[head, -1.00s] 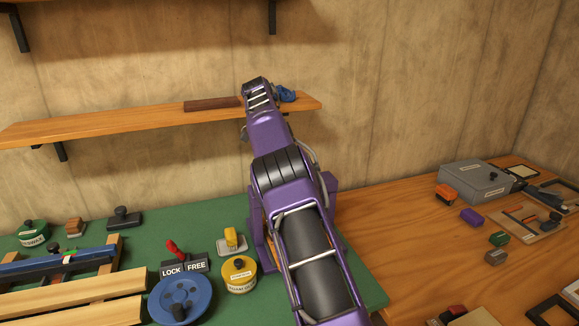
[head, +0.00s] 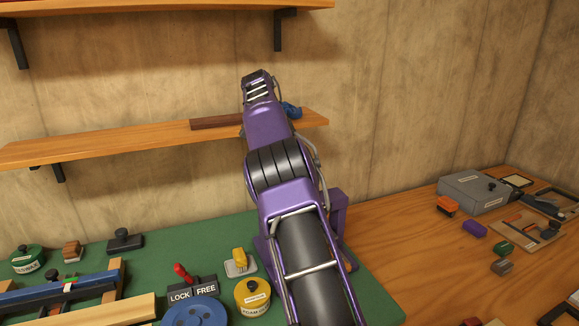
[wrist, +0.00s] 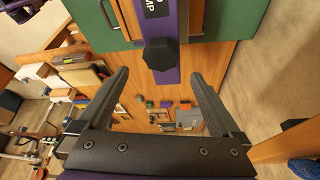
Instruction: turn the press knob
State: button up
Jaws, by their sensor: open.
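A dark lobed knob (wrist: 161,54) sits on a purple bar (wrist: 168,76) in the wrist view, just beyond my fingertips and roughly centred between them. Part of a white-on-black label ending in "MP" shows on the bar. My gripper (wrist: 158,82) is open with nothing between its fingers, and the knob looks apart from both. In the head view a purple frame (head: 338,212) stands on the green mat, partly behind my arm. The knob and my fingers are hidden there.
A wooden shelf (head: 150,144) with a blue object (head: 291,110) lies behind my arm. The green bench (head: 150,248) holds a red-handled LOCK/FREE lever (head: 182,272), a yellow tin (head: 252,297) and a blue wheel (head: 195,313). The wooden bench (head: 400,270) at right has free room.

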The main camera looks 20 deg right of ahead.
dwell(0.4)
jog(key=n, duration=0.3)
jog(key=d+r+n, duration=0.1)
jog(key=shift+s, duration=0.3)
jog(key=s+a+r+m+t, duration=0.2)
jog(key=r+m, duration=0.2)
jog(key=m, duration=1.1)
jog(key=s+a+r+m+t, duration=0.1)
jog(key=s+r+m+t, duration=0.15)
jog(key=m, duration=1.25)
jog(key=shift+g+y, duration=0.35)
jog(key=shift+y, duration=0.05)
jog(key=x, duration=1.6)
jog(key=shift+d, duration=0.1)
